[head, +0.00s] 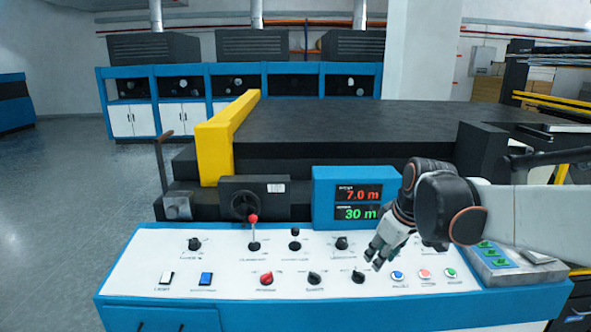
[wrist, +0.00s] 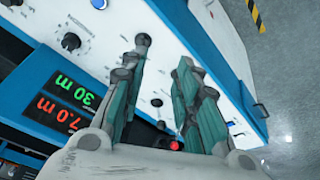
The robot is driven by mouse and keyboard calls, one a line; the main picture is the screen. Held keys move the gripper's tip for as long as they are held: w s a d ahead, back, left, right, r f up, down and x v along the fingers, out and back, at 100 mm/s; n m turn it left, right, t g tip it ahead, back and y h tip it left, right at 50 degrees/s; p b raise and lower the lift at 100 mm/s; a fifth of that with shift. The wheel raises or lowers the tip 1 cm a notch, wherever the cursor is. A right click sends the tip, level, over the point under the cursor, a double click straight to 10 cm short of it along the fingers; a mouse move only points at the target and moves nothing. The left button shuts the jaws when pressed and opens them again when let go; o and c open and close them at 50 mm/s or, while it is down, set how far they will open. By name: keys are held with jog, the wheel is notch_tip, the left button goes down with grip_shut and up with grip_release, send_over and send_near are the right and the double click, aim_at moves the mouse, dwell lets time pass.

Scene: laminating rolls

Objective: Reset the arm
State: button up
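My gripper (head: 377,257) hangs over the right half of the white control panel (head: 222,268) in the head view, with my arm coming in from the right. In the wrist view my gripper (wrist: 160,85) has its two fingers spread apart, with panel showing between them and nothing held. The fingertips are near a black knob (head: 358,277) and the blue button (head: 397,275); I cannot tell whether they touch anything.
A display box (head: 322,198) reading 7.0 m and 30 m stands behind the panel, close to my gripper. A red-topped lever (head: 253,219) rises left of it. A yellow bar (head: 215,150) and dark machine bed (head: 350,125) lie behind. Open floor (head: 70,190) is at left.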

jog(key=s+f+m+t+h, duration=0.1)
jog(key=s+m, duration=0.6)
jog(key=s, duration=1.5)
jog(key=shift+a+f+t, duration=0.45)
jog(key=shift+f+t, duration=0.1)
jog(key=shift+t, duration=0.35)
jog(key=shift+o, duration=0.6)
jog(key=shift+s, duration=0.1)
